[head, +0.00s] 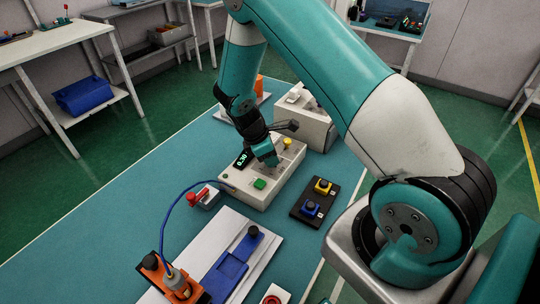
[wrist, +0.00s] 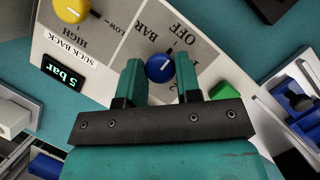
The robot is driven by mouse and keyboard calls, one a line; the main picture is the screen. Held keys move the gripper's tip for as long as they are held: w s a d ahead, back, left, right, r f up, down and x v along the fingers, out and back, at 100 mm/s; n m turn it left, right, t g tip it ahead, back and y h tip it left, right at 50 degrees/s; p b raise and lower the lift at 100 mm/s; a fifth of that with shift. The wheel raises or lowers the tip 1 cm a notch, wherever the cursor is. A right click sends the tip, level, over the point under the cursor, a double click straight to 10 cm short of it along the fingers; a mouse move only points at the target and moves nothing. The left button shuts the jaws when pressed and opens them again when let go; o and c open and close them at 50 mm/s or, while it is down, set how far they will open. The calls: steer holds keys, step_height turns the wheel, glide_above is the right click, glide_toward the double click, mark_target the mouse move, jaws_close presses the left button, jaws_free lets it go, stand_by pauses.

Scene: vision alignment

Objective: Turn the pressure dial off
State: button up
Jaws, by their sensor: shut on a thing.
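A light control box (head: 240,195) stands on the teal table, and its panel (wrist: 110,85) fills much of the wrist view. A blue dial (wrist: 160,68) with a white pointer line sits on the panel beside the printed words BAR and OFF, which appear upside down. My gripper (wrist: 158,75) has one finger on each side of this dial and is shut on it; it also shows over the box in the head view (head: 266,160). The gripper hides the dial in the head view. A lit display (wrist: 62,75) shows what looks like 5 bar.
A yellow knob (wrist: 72,10) marked SUCK BACK and a green button (wrist: 222,91) sit near the dial. A black block with yellow and blue switches (head: 317,200) stands right of the box. A red-handled part (head: 203,198) and a white plate (head: 205,240) lie in front.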

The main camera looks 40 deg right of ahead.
steer(key=o, duration=0.9)
steer(key=b+v, duration=0.2)
steer(key=v, duration=1.5)
steer(key=shift+r, duration=0.2)
steer(key=shift+w, duration=0.1)
steer(key=s+a+r+m+y, duration=0.2)
steer(key=s+a, duration=0.3)
steer(key=s, duration=0.3)
steer(key=s+a+r+m+t+y, duration=0.1)
steer(key=s+a+r+m+y, duration=0.1)
steer(key=s+a+r, duration=0.3)
steer(key=s+a+r+m+y, duration=0.2)
steer(key=s+a+r+y, duration=0.2)
steer(key=s, duration=0.8)
steer(key=shift+a+r+t, duration=0.2)
steer(key=shift+a+t, duration=0.2)
steer(key=shift+a, duration=0.5)
